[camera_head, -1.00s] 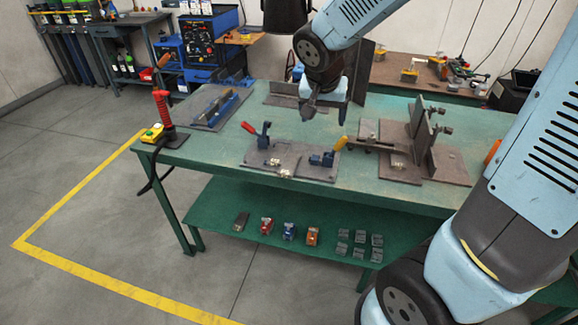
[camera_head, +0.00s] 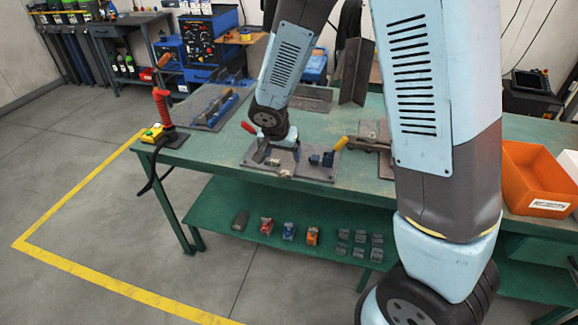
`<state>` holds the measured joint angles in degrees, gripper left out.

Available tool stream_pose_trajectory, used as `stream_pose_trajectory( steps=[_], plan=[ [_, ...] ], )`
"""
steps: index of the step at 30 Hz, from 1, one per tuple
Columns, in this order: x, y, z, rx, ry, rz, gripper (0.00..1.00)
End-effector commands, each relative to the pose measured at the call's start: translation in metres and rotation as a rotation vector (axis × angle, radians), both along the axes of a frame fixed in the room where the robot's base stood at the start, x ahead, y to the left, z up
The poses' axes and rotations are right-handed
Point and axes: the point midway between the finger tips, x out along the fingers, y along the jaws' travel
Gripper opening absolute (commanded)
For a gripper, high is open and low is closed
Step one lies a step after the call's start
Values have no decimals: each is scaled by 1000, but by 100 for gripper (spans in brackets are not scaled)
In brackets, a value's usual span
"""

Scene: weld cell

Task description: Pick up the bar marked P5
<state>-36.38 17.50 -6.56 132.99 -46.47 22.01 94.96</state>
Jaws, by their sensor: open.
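No P5 mark can be read on any part, so I cannot tell which piece is the bar. My gripper (camera_head: 281,142) is low over the grey fixture plate (camera_head: 313,172) at the front of the green table. My wrist and the clamps around it make the fingertips hard to make out. No held part shows. The plate carries a red-handled clamp (camera_head: 248,127) close to my wrist and a yellow-handled blue clamp (camera_head: 323,159) to its right. My arm hides part of the plate's back and the table behind it.
Several small parts (camera_head: 289,231) lie on the green lower shelf. A blue fixture (camera_head: 217,109) sits at the table's back left. An orange bin (camera_head: 533,180) is at right, beyond my arm.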

Motion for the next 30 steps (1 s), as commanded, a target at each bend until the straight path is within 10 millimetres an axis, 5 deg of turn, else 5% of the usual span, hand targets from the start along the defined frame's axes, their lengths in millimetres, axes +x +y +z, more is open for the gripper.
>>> stream_pose_trajectory(
  steps=[30],
  plan=[
    [29, -11, -83, -1, 0, 2, 83]
  ],
)
